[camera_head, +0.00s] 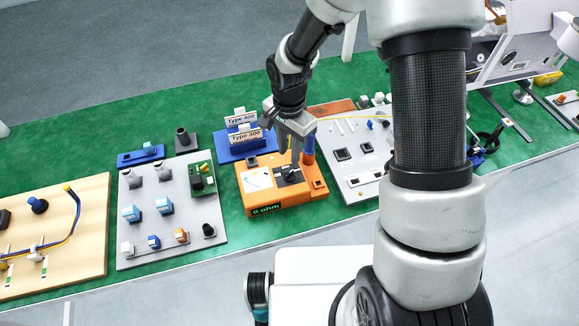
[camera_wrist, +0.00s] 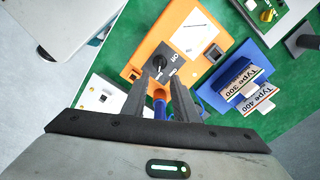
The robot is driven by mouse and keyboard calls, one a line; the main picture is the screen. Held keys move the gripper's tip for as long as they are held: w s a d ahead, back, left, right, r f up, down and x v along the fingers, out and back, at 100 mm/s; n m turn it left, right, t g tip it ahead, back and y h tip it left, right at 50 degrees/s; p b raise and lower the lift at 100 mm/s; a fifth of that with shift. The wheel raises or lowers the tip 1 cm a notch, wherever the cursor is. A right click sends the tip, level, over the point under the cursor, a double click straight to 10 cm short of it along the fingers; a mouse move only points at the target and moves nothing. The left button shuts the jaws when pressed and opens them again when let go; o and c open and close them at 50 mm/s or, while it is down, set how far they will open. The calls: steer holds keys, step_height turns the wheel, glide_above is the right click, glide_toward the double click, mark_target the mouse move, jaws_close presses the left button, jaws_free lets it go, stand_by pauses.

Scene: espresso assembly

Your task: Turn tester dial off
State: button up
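The orange tester (camera_head: 256,204) sits on the green table, its front display reading "0 ohm". Its black dial (camera_head: 291,175) is on top; in the wrist view the dial (camera_wrist: 160,64) has a light pointer mark and "OFF" lettering beside it. My gripper (camera_head: 292,158) points down just above the dial. In the wrist view my gripper (camera_wrist: 162,76) has its two fingers apart, with the tips close to the dial's near edge. I cannot tell whether they touch it. Nothing is seen held between them.
A blue stand (camera_head: 233,153) with "Type 400" and "Type 300" plates stands behind the tester. An upright blue-and-orange piece (camera_head: 308,150) is close to the gripper. A grey board (camera_head: 130,240) lies left, a white panel (camera_head: 355,185) right.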

mark_target(289, 172)
step_height(289, 172, down, 9)
stand_by(0.3)
jaws_close()
